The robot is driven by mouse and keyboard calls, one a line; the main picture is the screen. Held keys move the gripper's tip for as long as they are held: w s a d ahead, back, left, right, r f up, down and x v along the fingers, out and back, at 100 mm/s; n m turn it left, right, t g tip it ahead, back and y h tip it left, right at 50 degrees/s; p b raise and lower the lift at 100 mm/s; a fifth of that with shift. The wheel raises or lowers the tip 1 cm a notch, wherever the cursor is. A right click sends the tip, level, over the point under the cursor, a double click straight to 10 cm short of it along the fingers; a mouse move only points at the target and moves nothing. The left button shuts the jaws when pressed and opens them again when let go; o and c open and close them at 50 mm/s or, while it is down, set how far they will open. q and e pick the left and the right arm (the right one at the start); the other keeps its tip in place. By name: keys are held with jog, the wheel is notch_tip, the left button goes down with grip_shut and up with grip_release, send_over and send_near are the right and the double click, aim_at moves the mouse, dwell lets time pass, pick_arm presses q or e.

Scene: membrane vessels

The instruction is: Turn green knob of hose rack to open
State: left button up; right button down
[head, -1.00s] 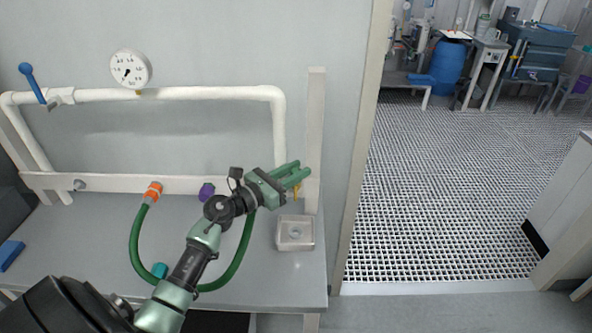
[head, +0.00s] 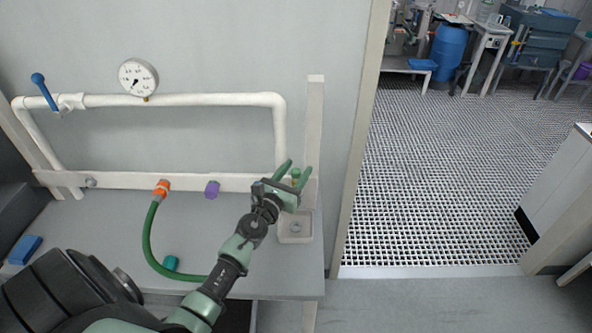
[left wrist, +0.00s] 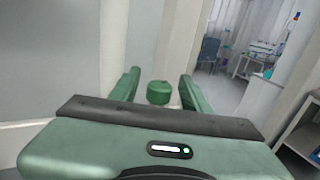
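The green knob (head: 296,173) sits on a small brass fitting at the right end of the white hose rack (head: 130,181). My left gripper (head: 297,172) is open, with its two green fingers spread on either side of the knob. In the left wrist view the round green knob (left wrist: 159,92) shows between the open fingers (left wrist: 158,90), a gap on each side. I cannot tell how far the fingertips reach past it. My right gripper is in neither view.
A green hose (head: 150,240) hangs from an orange connector (head: 162,188). A purple cap (head: 212,190) and a small square box (head: 295,228) are near the arm. A gauge (head: 138,77) and blue-handled valve (head: 45,92) are on the pipe. An open doorway lies to the right.

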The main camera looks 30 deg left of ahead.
aim_at(293, 175)
pick_arm(q)
jog(key=s, duration=0.6)
jog(key=shift+s+d, duration=0.35)
jog(key=shift+s+b, duration=0.3)
jog(key=shift+s, duration=0.25)
